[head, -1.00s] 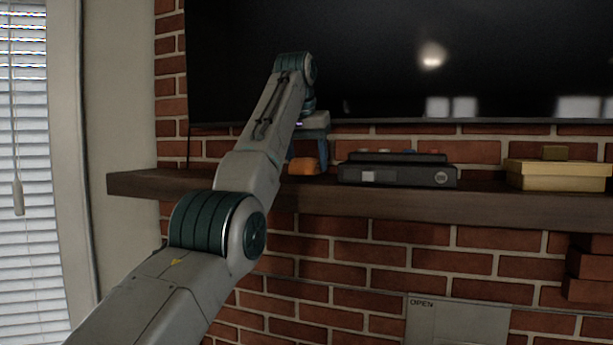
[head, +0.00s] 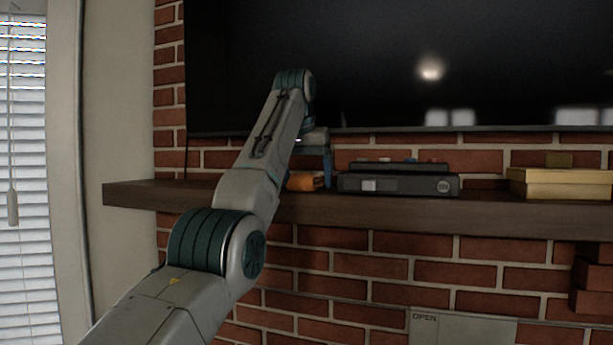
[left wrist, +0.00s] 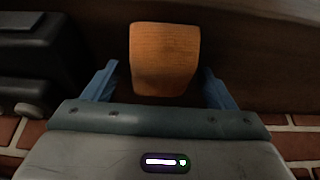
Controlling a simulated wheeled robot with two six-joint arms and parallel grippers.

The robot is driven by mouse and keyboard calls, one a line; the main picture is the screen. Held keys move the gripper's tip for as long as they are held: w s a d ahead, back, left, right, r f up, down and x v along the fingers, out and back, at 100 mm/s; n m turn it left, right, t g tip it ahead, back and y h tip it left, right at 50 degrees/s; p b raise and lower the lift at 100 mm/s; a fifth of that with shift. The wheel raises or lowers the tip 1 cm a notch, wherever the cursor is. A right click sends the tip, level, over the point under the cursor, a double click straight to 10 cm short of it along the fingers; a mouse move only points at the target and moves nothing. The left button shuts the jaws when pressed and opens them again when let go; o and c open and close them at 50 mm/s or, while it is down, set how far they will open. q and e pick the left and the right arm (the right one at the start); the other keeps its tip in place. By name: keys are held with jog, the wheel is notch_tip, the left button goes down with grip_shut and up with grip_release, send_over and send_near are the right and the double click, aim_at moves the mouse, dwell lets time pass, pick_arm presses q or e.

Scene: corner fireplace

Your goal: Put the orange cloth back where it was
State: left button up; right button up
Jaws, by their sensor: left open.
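The orange cloth (head: 305,181) is a small rolled bundle on the dark wooden mantel shelf (head: 400,208), left of the black box. In the left wrist view the cloth (left wrist: 165,58) sits between the two blue fingers, with a gap on each side. My left gripper (left wrist: 162,85) is open around or just in front of the cloth. In the head view the gripper (head: 311,172) points down at the cloth, and my forearm hides part of it. My right gripper is not in view.
A black box-like device (head: 398,184) stands on the shelf just right of the cloth. A yellow box (head: 560,184) is farther right. A large dark screen (head: 400,60) hangs above, close over my wrist. The shelf's left end is clear.

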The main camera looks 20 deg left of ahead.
pick_arm(q)
jog(key=p+v, duration=0.3)
jog(key=v, duration=0.9)
jog(key=shift+r, duration=0.25)
jog(key=shift+s, duration=0.1)
